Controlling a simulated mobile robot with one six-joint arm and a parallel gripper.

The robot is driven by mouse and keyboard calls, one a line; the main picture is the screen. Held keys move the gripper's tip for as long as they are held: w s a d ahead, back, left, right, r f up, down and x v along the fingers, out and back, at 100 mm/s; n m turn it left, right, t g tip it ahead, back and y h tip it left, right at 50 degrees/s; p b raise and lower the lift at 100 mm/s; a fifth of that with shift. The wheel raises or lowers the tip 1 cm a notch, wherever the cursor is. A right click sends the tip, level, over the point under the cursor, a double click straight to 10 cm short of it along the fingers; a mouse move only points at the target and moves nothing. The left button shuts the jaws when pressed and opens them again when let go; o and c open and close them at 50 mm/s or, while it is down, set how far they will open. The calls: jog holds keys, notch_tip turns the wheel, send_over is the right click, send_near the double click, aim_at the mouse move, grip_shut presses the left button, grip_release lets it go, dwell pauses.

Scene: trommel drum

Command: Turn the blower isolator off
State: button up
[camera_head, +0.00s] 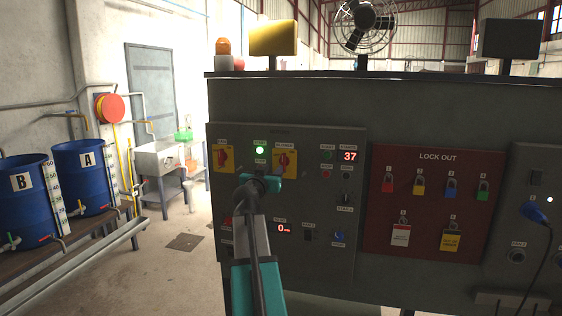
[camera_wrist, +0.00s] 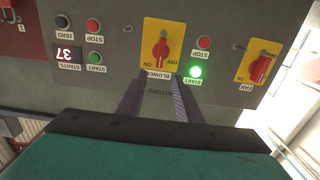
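The blower isolator is a red rotary handle on a yellow plate (camera_head: 285,162) on the grey control panel. It also shows upside down in the wrist view (camera_wrist: 162,47), with ON and OFF marks and a BLOWER label. Its handle stands in line with the ON mark. My gripper (camera_wrist: 156,90) is open and empty. Its two dark fingers point at the panel, with the tips close to the lettered edge of the blower plate. Contact cannot be told. In the head view my gripper (camera_head: 262,182) is seen from behind, below and left of the plate, and its fingertips are hidden.
A similar fan isolator (camera_head: 223,158) sits left of the blower one. A green START lamp (camera_head: 260,150) is lit between them. A STOP button (camera_wrist: 204,42) is close by. A red lock-out board (camera_head: 425,230) with padlocks hangs to the right.

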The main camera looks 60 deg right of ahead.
aim_at(282, 159)
jog(key=shift+p+x, duration=2.45)
jog(key=shift+x, duration=4.05)
jog(key=shift+s, duration=0.1)
grip_shut()
